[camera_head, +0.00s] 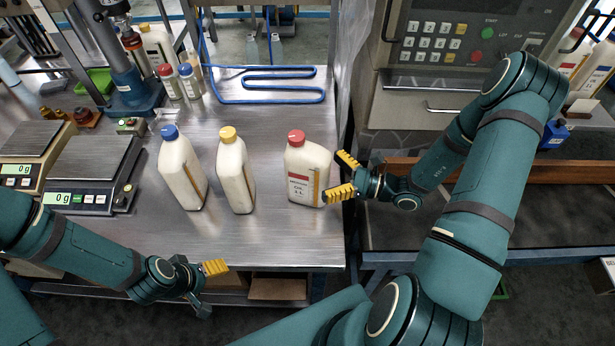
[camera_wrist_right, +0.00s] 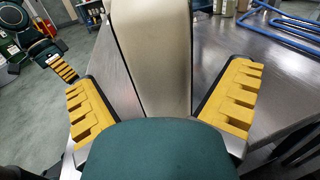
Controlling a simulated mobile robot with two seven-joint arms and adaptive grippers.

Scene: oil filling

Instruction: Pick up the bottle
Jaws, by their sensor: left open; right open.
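Three white bottles stand upright in a row on the metal table (camera_head: 265,240): a blue-capped bottle (camera_head: 182,172), a yellow-capped bottle (camera_head: 235,175) and a red-capped bottle (camera_head: 305,172) with a label. My right gripper (camera_head: 344,176) is open at the right side of the red-capped bottle. In the right wrist view the bottle's pale side (camera_wrist_right: 158,60) stands between the two open yellow fingers, with gaps on both sides. My left gripper (camera_head: 208,285) is open and empty at the table's front edge, below the blue-capped bottle.
Two digital scales (camera_head: 84,172) stand at the left. Small bottles (camera_head: 188,82) and a blue coiled tube (camera_head: 268,86) are at the back. A control panel machine (camera_head: 440,70) stands right of the table. The table front between bottles and edge is clear.

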